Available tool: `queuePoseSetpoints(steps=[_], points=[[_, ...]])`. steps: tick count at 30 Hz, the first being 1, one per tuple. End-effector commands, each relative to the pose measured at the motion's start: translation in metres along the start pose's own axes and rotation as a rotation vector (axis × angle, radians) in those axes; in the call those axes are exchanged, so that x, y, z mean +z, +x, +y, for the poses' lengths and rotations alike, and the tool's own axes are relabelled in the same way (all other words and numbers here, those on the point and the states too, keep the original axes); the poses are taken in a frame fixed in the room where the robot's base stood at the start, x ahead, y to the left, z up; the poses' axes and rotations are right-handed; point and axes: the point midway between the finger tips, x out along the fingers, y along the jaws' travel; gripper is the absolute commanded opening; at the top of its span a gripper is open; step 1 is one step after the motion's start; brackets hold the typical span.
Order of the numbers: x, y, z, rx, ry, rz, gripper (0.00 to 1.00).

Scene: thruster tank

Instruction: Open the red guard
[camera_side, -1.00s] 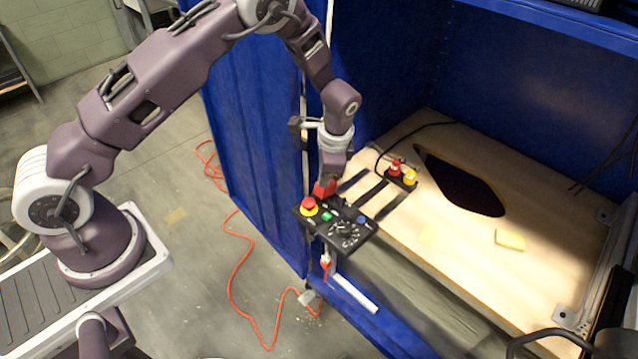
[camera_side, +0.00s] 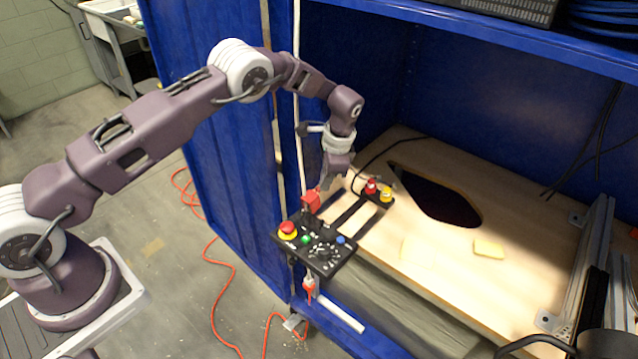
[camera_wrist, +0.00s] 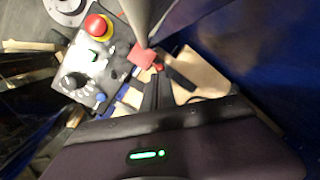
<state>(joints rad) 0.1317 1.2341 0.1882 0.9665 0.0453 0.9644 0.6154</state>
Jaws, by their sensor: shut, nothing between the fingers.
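The red guard (camera_side: 311,202) stands up from the back edge of the black control panel (camera_side: 322,262) and looks raised, though its exact angle is hard to read. It also shows in the wrist view (camera_wrist: 142,56) as a red block beside the panel. My gripper (camera_side: 325,184) is shut and empty. It hangs just behind and above the guard, to its right in the side view, and seems close to it. I cannot tell whether they touch. What lies under the guard is not clearly visible.
The panel carries a red mushroom button (camera_side: 287,229) on a yellow base, a green button (camera_side: 306,239), a black knob and a blue button (camera_side: 340,239). A small box with red and yellow buttons (camera_side: 386,195) sits behind on the wooden board (camera_side: 440,255). Blue cabinet walls stand close by.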

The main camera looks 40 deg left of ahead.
Motion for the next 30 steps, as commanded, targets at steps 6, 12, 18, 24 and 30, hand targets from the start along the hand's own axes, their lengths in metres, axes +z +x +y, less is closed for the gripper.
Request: queuePoseSetpoints(steps=[6,12,18,24,30], points=[[-0.012,0.009,-0.007,0.0,-0.001,0.001,0.0],[-0.018,0.015,-0.011,0.0,0.0,0.0,0.0],[-0.022,0.019,-0.014,0.0,0.0,0.0,0.0],[-0.023,0.02,-0.014,0.0,0.0,0.0,0.0],[-0.023,0.02,-0.014,0.0,0.0,0.0,0.0]])
